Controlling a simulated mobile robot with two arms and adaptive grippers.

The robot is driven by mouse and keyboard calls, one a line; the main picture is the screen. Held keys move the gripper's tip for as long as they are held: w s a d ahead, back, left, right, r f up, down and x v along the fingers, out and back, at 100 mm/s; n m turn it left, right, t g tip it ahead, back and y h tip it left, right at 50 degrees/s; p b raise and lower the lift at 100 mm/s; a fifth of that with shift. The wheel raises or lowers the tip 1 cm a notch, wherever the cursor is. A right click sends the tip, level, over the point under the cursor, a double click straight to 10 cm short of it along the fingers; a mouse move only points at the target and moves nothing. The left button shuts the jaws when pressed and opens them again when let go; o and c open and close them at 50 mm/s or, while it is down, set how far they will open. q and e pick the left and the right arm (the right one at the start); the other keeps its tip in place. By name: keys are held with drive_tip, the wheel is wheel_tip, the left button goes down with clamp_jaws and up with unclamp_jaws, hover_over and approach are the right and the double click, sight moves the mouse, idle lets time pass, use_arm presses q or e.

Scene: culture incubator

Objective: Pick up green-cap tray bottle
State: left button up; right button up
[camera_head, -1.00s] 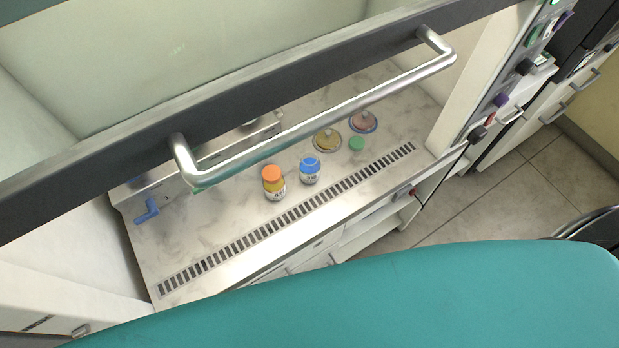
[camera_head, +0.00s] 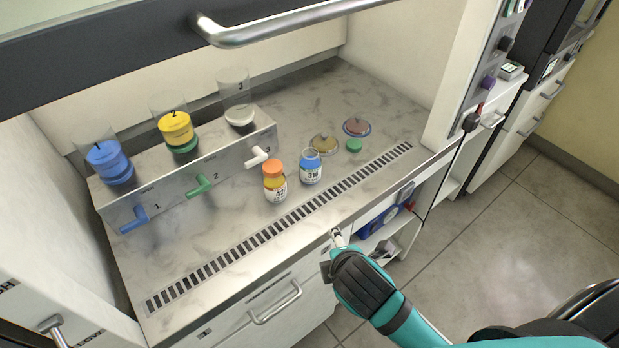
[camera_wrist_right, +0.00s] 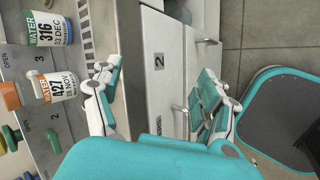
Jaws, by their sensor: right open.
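My right gripper (camera_head: 337,238) is in front of the bench edge, below and to the right of these bottles. In the right wrist view its fingers (camera_wrist_right: 157,74) are spread with nothing between them. My left gripper is out of view.
A slotted grille (camera_head: 285,222) runs along the bench front. Drawers (camera_head: 270,300) and a shelf with a blue item (camera_head: 380,222) lie below. The raised sash handle (camera_head: 290,24) crosses the top.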

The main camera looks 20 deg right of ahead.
drive_tip(key=w+a+r+n+t, duration=0.1)
drive_tip(key=w+r+n+t, duration=0.2)
drive_tip(key=w+r+n, duration=0.35)
drive_tip(key=n+t+h, duration=0.1)
drive_tip(key=n+t, duration=0.2)
drive_tip(key=n, duration=0.7)
approach(311, 172)
drive_tip(key=x, duration=1.2)
drive_tip(key=shift+w+d+f+b, duration=0.1)
drive_tip(key=shift+w+f+b, duration=0.05)
drive_tip(key=shift+w+b, duration=0.25)
drive_tip(key=shift+s, duration=0.1)
drive_tip(key=c, duration=1.4)
